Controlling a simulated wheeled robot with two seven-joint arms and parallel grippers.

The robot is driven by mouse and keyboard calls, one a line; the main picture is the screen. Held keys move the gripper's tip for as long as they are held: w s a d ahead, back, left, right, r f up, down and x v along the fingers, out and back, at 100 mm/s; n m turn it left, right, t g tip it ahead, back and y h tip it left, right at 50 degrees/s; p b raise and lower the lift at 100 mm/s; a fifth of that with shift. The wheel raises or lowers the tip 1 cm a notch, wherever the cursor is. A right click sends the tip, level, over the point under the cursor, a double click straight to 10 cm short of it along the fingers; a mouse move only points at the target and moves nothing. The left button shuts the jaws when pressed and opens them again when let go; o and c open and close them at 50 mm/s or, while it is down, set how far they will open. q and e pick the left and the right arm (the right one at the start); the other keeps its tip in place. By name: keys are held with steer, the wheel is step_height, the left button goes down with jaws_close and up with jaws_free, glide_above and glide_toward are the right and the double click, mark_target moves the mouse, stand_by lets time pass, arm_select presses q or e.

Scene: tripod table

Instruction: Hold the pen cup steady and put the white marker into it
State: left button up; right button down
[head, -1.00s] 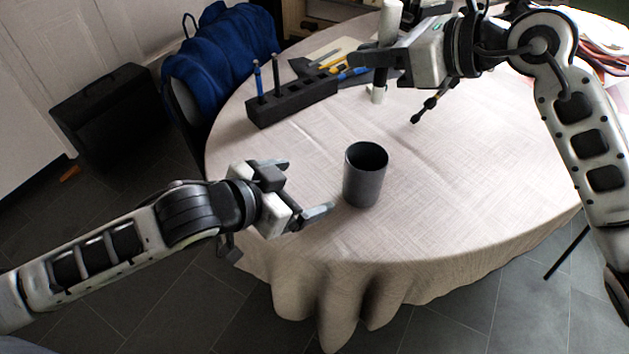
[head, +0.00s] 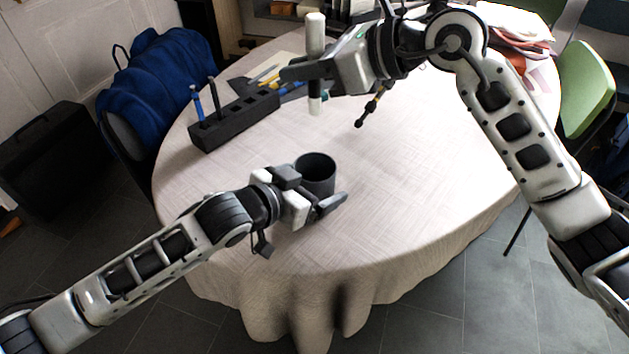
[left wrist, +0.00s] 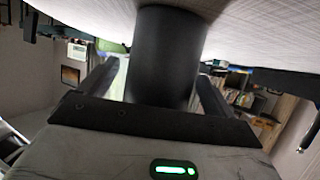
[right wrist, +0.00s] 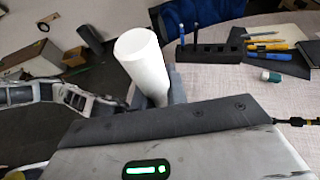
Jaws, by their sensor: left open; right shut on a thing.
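The dark grey pen cup (head: 317,170) stands upright on the round table, and its opening is empty as far as I can see. My left gripper (head: 322,200) is open at the cup, with its fingers on either side of it. In the left wrist view the cup (left wrist: 168,60) rises between the two spread fingers (left wrist: 155,90). The white marker (head: 315,40) is upright in my right gripper (head: 308,72), held above the table behind the cup. In the right wrist view the marker (right wrist: 145,62) sticks out from between the fingers, its lower part hidden.
A blue-draped chair (head: 160,85) is at left, a green chair (head: 585,90) at right. The table (head: 420,190) is clear right of the cup.

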arm_select(q)
steer(key=shift+w+d+f, duration=0.15)
steer(key=shift+w+d, duration=0.1)
steer(key=shift+w, duration=0.05)
steer(key=shift+c, duration=0.3)
steer(key=c, duration=1.1)
arm_select(e)
step_height(320, 180, down, 13)
stand_by(0.5)
steer(key=c, duration=1.3)
jaws_free()
steer(key=shift+v, duration=4.05)
